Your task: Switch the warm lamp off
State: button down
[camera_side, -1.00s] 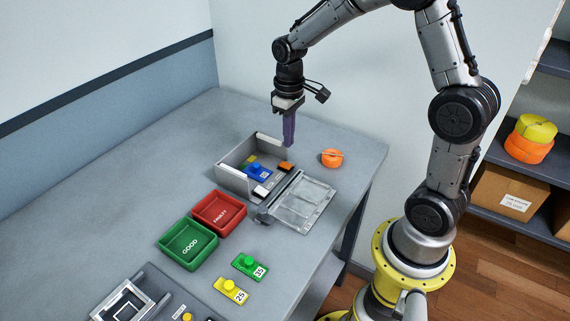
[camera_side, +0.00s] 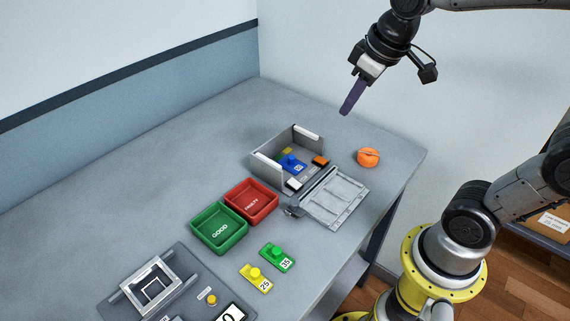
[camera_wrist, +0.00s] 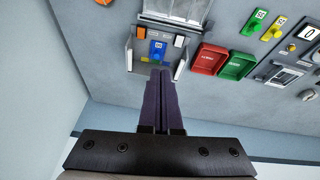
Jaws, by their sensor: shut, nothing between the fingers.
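No lamp that I can recognise shows in either view. A grey open-topped box (camera_side: 267,171) on the table has an orange block-like part (camera_side: 320,161) and a white one (camera_side: 294,183) on its front edge; whether either is a lamp switch I cannot tell. They also show in the wrist view, the orange part (camera_wrist: 141,32) on the left and the white part (camera_wrist: 179,41) on the right. A blue piece (camera_side: 291,163) with a knob sits inside the box. My gripper (camera_side: 345,112), with dark purple fingers, is shut and empty, tilted in the air above and behind the box.
Green (camera_side: 278,256) and yellow (camera_side: 255,278) pieces lie in front. An orange round object (camera_side: 368,157) is at right. The table's back left is clear.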

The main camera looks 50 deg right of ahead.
jog(key=s+a+f+m+t, duration=0.1)
jog(key=s+a+f, duration=0.1)
jog(key=s, duration=0.9)
jog(key=shift+s, duration=0.3)
jog(key=shift+a, duration=0.1)
jog(key=w+d+r+n+g, duration=0.2)
jog(key=w+r+n, duration=0.3)
jog(key=w+n, duration=0.8)
jog(key=w+d+f+n+g, duration=0.3)
jog(key=w+d+f, duration=0.3)
jog(key=w+f, duration=0.2)
notch_tip(320, 180, down, 2)
jog(key=shift+w+d+f+n, duration=0.1)
jog(key=shift+w+d+n, duration=0.25)
jog(key=shift+n, duration=0.55)
